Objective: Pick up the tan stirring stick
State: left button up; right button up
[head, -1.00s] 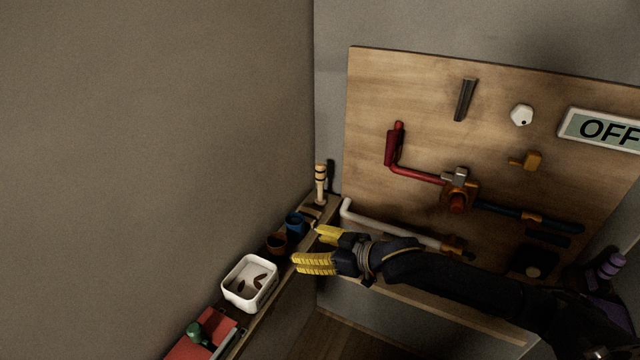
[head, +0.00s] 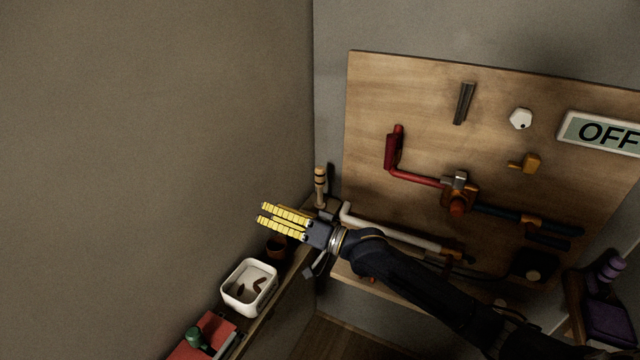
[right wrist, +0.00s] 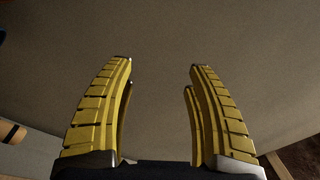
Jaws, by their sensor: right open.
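My right gripper (head: 263,213) reaches in from the right, over the shelf. Its yellow fingers point left and are apart with nothing between them; the right wrist view (right wrist: 158,63) shows only bare wall behind the gap. A tan upright rod with dark bands (head: 320,187) stands at the far end of the shelf, behind and to the right of the fingers. I cannot tell whether it is the stirring stick. A tan banded piece (right wrist: 12,132) shows at the left edge of the right wrist view, outside the fingers. My left gripper is not in view.
The narrow shelf (head: 265,322) holds a brown cup (head: 276,248), a white tub (head: 233,299) with small brown pieces, and a red item (head: 190,350) with a green object (head: 196,338). A wooden board (head: 420,90) with pipes stands at right. The left wall is bare.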

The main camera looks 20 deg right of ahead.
jog(key=w+d+r+m+t, duration=0.2)
jog(key=w+r+m+t, duration=0.35)
jog(key=r+m, duration=0.2)
jog(key=m+t+h, duration=0.3)
jog(key=m+h, duration=1.9)
jog(key=m, duration=0.7)
send_over(319, 180)
jog(key=s+a, duration=0.4)
jog(key=s, duration=0.2)
notch_tip(319, 180, down, 6)
jog(key=f+m+g, duration=0.2)
jog(key=f, duration=0.1)
jog(key=f+m+g+h, duration=0.1)
jog(key=f+m+g, duration=0.1)
jog(key=f, duration=0.1)
jog(key=w+d+f+m+g, duration=0.1)
jog(key=f+m+g, duration=0.1)
jog(key=f, duration=0.1)
jog(key=shift+w+d+f+m, duration=0.1)
jog(key=shift+f+m, duration=0.25)
jog(key=shift+x, duration=3.6)
jog(key=shift+o, duration=0.3)
jog(key=shift+d, duration=0.1)
grip_shut()
